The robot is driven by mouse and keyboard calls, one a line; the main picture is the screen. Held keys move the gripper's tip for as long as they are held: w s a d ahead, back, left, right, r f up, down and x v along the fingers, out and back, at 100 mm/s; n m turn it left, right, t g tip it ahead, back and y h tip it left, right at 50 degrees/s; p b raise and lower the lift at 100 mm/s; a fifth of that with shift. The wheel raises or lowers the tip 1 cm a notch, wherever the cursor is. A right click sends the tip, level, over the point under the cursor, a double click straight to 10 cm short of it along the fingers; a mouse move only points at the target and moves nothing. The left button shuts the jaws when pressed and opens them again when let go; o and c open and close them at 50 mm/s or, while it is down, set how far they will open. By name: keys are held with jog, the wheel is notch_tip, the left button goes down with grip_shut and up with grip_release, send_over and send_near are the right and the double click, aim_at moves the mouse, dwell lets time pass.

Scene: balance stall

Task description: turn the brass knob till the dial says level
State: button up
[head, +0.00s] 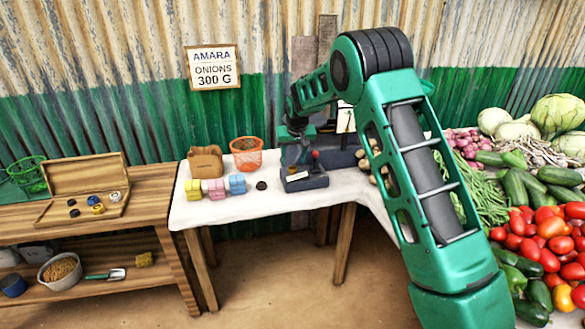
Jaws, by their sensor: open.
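A dark grey balance (313,181) stands on the white-covered table, with a small pale label on its front. A white upright panel (346,118) with a dark line on it, possibly the dial, shows behind my arm; I cannot read it. My gripper (298,149) is over the balance's left part, pointing down, small and dark against it. Its jaws are open, and I see nothing held in them. A small red part (315,154) shows just right of the gripper.
Left of the balance on the white table (240,205) are a brown bag (206,161), an orange basket (246,153), coloured blocks (215,187) and a black disc (261,185). An open wooden weight box (85,199) sits on the left bench. Vegetables (545,235) crowd the right.

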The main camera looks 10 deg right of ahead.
aim_at(293, 168)
jog(key=shift+x, duration=2.7)
jog(key=shift+c, duration=0.2)
jog(key=c, duration=1)
